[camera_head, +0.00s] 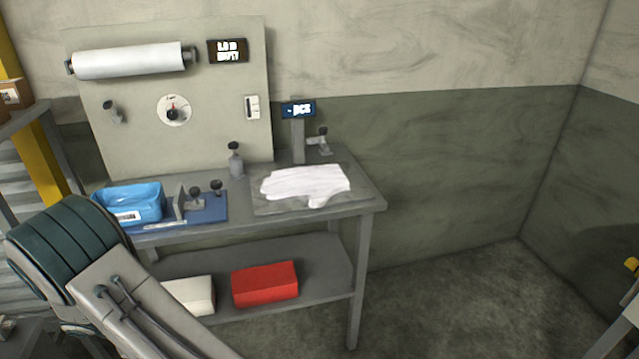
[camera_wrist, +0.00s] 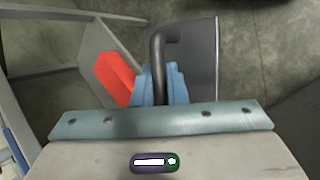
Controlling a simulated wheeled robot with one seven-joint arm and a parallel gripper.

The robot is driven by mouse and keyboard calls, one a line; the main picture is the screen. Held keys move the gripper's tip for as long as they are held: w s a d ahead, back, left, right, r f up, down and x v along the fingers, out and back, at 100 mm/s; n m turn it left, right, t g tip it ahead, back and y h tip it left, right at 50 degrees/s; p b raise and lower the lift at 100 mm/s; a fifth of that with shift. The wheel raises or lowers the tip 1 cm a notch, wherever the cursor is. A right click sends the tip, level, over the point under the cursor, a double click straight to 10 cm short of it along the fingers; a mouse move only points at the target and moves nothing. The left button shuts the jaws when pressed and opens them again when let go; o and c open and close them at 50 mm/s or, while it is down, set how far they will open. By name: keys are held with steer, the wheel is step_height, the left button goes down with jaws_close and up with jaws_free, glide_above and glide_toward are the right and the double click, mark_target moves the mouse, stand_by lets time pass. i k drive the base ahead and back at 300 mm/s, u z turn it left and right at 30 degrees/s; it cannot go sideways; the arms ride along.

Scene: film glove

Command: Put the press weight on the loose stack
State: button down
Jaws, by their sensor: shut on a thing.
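The loose stack (camera_head: 305,183) is a white, glove-shaped pile with uneven edges. It lies on a grey plate (camera_head: 268,205) at the right of the workbench. In the wrist view my gripper (camera_wrist: 158,80) has its blue fingers shut on a dark bent handle (camera_wrist: 158,52). A dark grey flat slab (camera_wrist: 198,62) with a bright edge shows beside the handle and appears to be the press weight's body. In the head view neither my gripper nor the press weight shows; only my arm is in the lower left. Nothing lies on top of the stack.
A blue bin (camera_head: 135,203) and a blue mat (camera_head: 207,212) with dark-knobbed parts are left of the stack. A post with a small display (camera_head: 298,109) stands behind it. A red box (camera_head: 265,285) and white box (camera_head: 190,296) sit on the lower shelf. Floor right is clear.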

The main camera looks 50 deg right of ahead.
mark_target(293, 188)
steer(key=z, duration=1.35)
